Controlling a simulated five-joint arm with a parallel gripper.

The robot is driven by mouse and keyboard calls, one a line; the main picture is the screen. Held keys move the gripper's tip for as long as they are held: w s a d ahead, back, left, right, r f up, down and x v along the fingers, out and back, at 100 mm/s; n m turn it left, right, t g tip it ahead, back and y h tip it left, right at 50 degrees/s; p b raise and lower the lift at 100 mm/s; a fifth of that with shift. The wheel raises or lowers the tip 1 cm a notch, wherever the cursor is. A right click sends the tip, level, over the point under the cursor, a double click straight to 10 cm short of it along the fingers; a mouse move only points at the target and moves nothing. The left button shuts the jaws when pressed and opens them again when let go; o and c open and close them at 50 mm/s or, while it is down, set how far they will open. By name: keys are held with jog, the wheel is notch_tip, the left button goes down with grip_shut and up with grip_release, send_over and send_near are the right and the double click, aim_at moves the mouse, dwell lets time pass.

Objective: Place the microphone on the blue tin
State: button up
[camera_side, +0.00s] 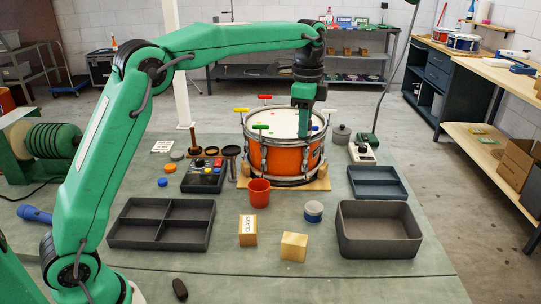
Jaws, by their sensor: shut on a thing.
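My gripper (304,128) points down over the right part of the orange drum (271,157). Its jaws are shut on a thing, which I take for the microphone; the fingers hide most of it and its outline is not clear. I cannot tell whether it touches the drum head. A small round tin (313,212) with a pale rim and blue on its side stands on the bench in front of the drum, lower in the picture than my gripper. It looks upright, and nothing shows on it.
A red cup (259,192) and two wooden blocks (294,247) stand near the tin. A deep grey bin (379,230) and a slate-blue tray (377,183) are at right. A divided tray (162,224) is at left. Coloured pegs (241,110) ring the drum. The front bench is mostly clear.

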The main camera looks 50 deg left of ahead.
jog(key=s+d+m, duration=0.4)
jog(key=d, duration=0.8)
send_over(314, 206)
notch_tip(314, 206, down, 18)
jog(key=shift+f, duration=0.1)
jog(key=shift+f, duration=1.95)
jog(key=shift+f, duration=0.15)
jog(key=o, duration=1)
jog(key=shift+c, duration=0.2)
